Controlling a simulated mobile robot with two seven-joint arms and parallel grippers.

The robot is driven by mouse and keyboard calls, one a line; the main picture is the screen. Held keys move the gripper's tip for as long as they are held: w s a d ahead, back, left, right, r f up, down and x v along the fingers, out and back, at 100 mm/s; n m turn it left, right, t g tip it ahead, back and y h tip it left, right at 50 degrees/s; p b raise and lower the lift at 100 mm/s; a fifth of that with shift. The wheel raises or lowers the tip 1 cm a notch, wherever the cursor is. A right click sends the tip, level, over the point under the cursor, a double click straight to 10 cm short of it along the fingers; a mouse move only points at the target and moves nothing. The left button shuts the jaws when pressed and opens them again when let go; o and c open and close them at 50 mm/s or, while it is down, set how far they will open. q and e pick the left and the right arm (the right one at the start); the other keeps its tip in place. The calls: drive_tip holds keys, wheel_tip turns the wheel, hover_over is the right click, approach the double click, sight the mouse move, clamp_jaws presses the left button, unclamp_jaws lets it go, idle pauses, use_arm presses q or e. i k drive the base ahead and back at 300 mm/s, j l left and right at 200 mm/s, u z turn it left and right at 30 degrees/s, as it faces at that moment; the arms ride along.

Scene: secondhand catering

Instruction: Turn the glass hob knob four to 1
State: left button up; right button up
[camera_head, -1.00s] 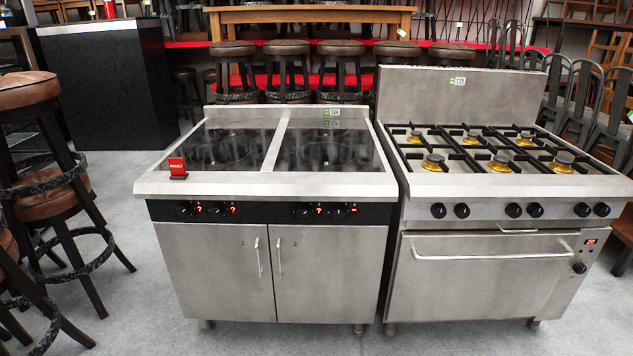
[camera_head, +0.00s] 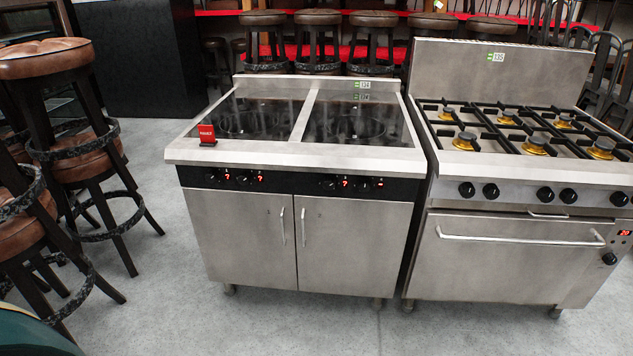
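The glass hob (camera_head: 303,150) is a steel cabinet with a black glass top, standing in the middle of the head view. Its black front panel carries several small dark knobs: one at the far left (camera_head: 211,178), one right of it (camera_head: 242,180), a third (camera_head: 330,184) and the rightmost knob (camera_head: 363,185). Red displays glow beside them; three look like a 7 or question mark, and the one by the rightmost knob shows a dash. The knobs' pointer marks are too small to read. Neither of my grippers is in view.
A gas range (camera_head: 515,190) with its own black knobs stands close at the hob's right. A red sign (camera_head: 207,134) sits on the hob's front left. Stools (camera_head: 70,130) crowd the left. The grey floor (camera_head: 290,325) in front is clear.

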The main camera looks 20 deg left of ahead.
sight(364, 184)
drive_tip(key=i+l, duration=0.15)
drive_tip(key=l, duration=0.2)
drive_tip(key=i+l, duration=0.15)
drive_tip(key=l, duration=0.15)
drive_tip(key=i+l, duration=0.25)
drive_tip(key=i, duration=0.15)
drive_tip(key=i+l, duration=0.25)
drive_tip(key=i, duration=0.2)
drive_tip(key=u, duration=0.05)
